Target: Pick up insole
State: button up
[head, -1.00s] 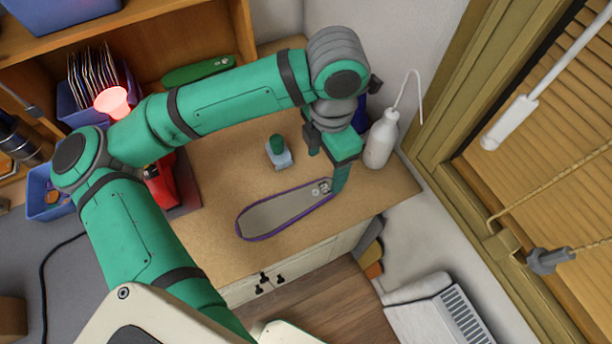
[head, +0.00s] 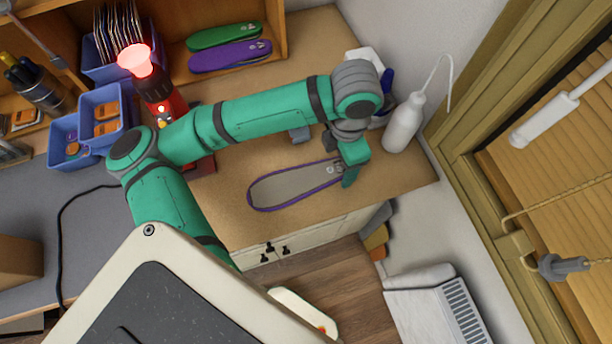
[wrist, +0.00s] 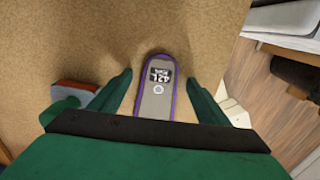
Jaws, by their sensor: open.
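The insole (head: 290,188), grey with a purple rim, lies flat on the cork-coloured bench top near its front edge. In the wrist view, the end of the insole (wrist: 157,100) with a dark label reading "42 L" points up between my fingers. My gripper (wrist: 160,78) is open, one finger on each side of that end, with a gap to the insole on both sides. In the head view, my gripper (head: 349,176) points down at the insole's right end and hides part of it. I cannot tell the exact fingertip height.
A white bottle (head: 404,125) stands right of my wrist. A red device (head: 165,100) with a glowing top stands left. Green (head: 222,36) and purple insoles (head: 230,56) lie on the shelf.

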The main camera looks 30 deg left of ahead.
jog(key=shift+f, duration=0.4)
jog(key=shift+c, duration=0.4)
jog(key=c, duration=1.1)
jog(key=shift+r, duration=0.1)
